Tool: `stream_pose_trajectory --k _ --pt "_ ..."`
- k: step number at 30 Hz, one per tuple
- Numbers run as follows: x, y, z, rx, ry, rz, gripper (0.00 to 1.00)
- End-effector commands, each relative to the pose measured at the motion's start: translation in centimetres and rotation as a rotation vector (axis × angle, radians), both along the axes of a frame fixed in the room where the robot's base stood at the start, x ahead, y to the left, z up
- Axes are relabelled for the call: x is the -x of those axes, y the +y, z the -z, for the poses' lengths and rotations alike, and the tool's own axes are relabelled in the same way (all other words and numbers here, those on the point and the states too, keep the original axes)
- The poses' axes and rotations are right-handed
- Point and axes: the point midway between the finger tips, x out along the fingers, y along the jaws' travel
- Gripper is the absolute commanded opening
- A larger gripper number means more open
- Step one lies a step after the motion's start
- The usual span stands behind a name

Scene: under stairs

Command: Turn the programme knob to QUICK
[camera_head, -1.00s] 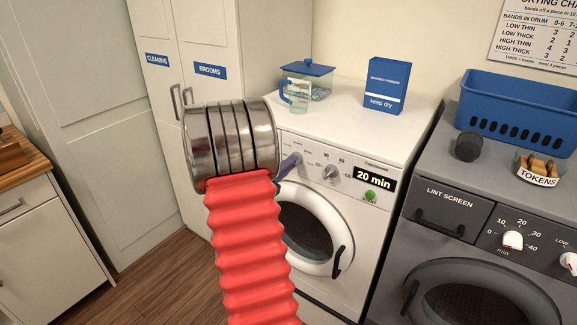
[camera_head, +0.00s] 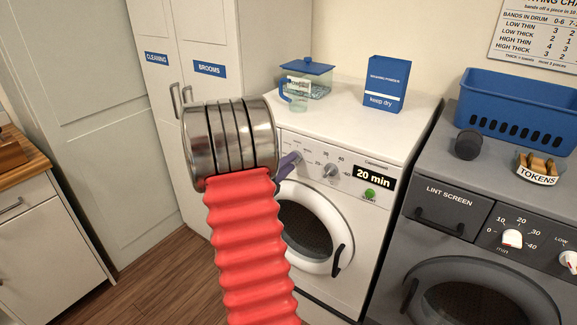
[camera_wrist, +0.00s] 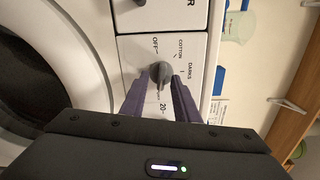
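The programme knob (camera_wrist: 160,72), grey and round, sits on the white washer's panel in the wrist view. OFF, COTTON and DARKS are printed around it; I cannot make out QUICK or exactly where its pointer is. My gripper (camera_wrist: 157,84) has its two purple fingers one on each side of the knob, with gaps showing, so it looks open around it. In the head view my purple finger (camera_head: 288,164) reaches the left of the panel and hides the knob. The washer's display (camera_head: 374,178) reads 20 min.
A second knob (camera_head: 331,171) is right of the gripper, with a green button (camera_head: 369,194) below the display. A blue box (camera_head: 387,84) and a lidded blue container (camera_head: 306,79) stand on the washer. A grey dryer (camera_head: 445,205) stands at right.

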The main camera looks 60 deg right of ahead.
Motion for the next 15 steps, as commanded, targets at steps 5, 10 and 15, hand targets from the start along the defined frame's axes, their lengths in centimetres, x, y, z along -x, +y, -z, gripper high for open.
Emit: stream_pose_trajectory --k 5,10,15 --pt "-0.3 1.0 -0.1 0.002 0.000 -0.003 0.28" --pt "-0.7 3.4 -0.1 0.002 0.000 -0.004 0.28" --pt "-1.1 6.2 0.0 -0.001 0.001 -0.003 0.28"
